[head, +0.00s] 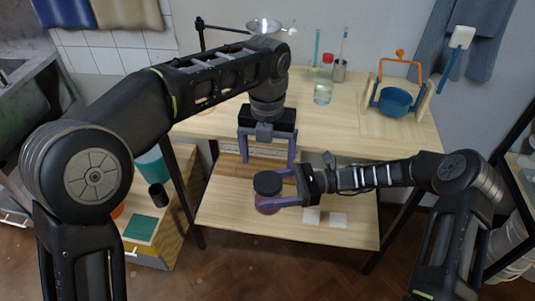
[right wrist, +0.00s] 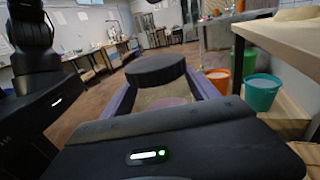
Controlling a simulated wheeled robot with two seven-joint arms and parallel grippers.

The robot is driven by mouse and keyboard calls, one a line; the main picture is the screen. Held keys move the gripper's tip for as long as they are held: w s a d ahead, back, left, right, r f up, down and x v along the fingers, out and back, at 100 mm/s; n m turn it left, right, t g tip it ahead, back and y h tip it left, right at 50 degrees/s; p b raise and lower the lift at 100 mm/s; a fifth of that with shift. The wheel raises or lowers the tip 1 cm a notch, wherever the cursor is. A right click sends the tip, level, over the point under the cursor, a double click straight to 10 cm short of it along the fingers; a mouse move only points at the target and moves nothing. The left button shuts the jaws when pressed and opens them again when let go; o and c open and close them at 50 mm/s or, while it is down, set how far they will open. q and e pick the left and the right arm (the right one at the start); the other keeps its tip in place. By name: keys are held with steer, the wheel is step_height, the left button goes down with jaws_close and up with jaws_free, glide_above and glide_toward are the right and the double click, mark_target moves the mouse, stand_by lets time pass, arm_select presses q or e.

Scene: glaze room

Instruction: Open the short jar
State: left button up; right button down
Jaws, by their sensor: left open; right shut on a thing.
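The short jar (head: 267,205) has a black lid (head: 267,183) and a pinkish body. In the head view it is in front of the table edge, above the lower shelf. My right gripper (head: 277,203) is shut on the jar's body from the right, below the lid. The right wrist view shows the black lid (right wrist: 155,69) on the jar, with the purple fingers on both sides of the body. My left gripper (head: 264,160) points down with its fingers apart and empty. It is above and a little behind the lid, apart from it.
The wooden table (head: 215,125) holds a clear bottle with a red cap (head: 324,80), a metal cup (head: 340,72) with sticks, and a blue pot (head: 394,101) in a wooden stand. Orange (right wrist: 218,80) and teal (right wrist: 261,92) buckets stand at right.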

mark_target(268, 181)
arm_select(q)
steer(key=shift+f, duration=0.1)
steer(key=shift+f, duration=3.95)
